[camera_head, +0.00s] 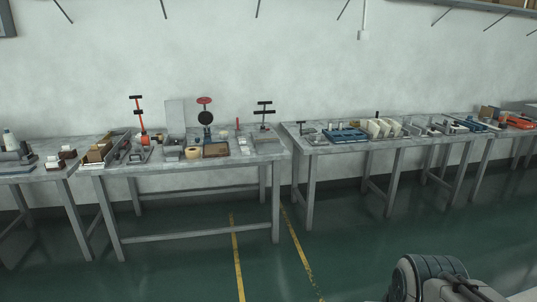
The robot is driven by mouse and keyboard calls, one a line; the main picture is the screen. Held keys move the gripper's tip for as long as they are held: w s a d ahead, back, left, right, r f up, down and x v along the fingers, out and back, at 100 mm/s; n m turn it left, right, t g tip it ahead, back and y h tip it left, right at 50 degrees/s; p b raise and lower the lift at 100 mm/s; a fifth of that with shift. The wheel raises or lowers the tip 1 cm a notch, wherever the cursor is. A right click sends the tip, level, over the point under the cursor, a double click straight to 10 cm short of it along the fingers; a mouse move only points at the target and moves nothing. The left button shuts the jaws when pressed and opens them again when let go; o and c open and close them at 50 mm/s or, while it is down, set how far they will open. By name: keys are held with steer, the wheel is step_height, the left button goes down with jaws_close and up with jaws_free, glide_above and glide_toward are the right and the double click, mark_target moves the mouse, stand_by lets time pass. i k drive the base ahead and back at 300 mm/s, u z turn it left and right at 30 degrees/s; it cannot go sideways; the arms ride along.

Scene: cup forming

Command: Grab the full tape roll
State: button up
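A small tan, round thing that looks like a tape roll (193,153) sits near the front of the middle workbench (110,164), left of a brown-edged tray (216,150). It is too small to tell how full the roll is. My gripper's fingers are not in view. Only a grey and dark rounded part of my arm shows at the bottom right, far from the bench.
Another bench (310,140) with blue and white items stands to the right. The green floor (180,255) in front is clear, with yellow lines.

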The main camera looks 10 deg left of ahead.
mark_target(191, 153)
steer(key=u, duration=0.55)
steer(key=i, duration=1.6)
steer(key=u, duration=0.55)
steer(key=i, duration=2.8)
steer(key=u, duration=0.15)
